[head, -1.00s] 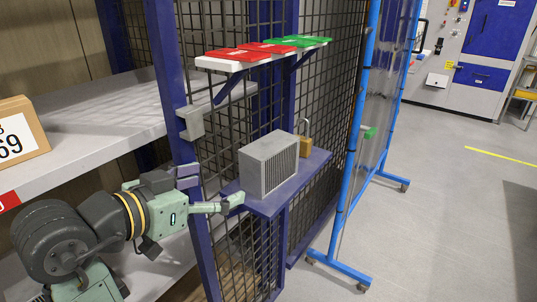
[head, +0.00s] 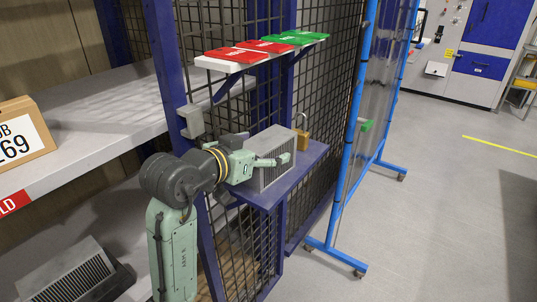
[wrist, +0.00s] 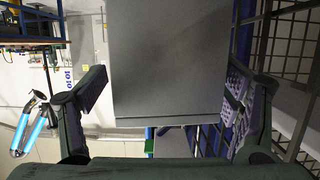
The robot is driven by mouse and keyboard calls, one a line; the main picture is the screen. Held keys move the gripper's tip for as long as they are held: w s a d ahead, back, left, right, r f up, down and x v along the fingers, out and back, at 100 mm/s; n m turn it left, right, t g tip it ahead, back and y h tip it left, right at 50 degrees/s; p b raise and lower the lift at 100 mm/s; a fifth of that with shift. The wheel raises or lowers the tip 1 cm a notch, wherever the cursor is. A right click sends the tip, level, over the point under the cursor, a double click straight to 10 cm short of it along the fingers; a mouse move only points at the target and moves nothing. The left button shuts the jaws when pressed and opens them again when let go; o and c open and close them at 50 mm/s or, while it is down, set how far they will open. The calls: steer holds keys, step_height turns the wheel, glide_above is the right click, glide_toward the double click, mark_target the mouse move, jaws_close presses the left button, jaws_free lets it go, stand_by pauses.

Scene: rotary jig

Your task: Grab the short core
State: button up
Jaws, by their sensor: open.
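The short core, a grey finned block (head: 268,143), stands on the small blue shelf (head: 312,158) against the mesh. My gripper (head: 272,157) is at the core, with one finger seen across its near finned side. In the wrist view my gripper (wrist: 163,95) is open, and the core's plain grey face (wrist: 170,60) lies between the two fingers. A small gap shows at the left finger. The right finger is very close to the core; I cannot tell if it touches.
A brass padlock (head: 302,138) stands behind the core on the shelf. Red tags (head: 237,57) and green tags (head: 302,37) lie on a white ledge above. Another finned block (head: 75,278) sits at lower left. A blue-framed screen (head: 350,130) stands to the right.

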steer(key=shift+w+d+f, duration=0.2)
steer(key=shift+w+d, duration=0.15)
steer(key=shift+w, duration=0.15)
steer(key=shift+c, duration=0.4)
jaws_close()
stand_by(0.4)
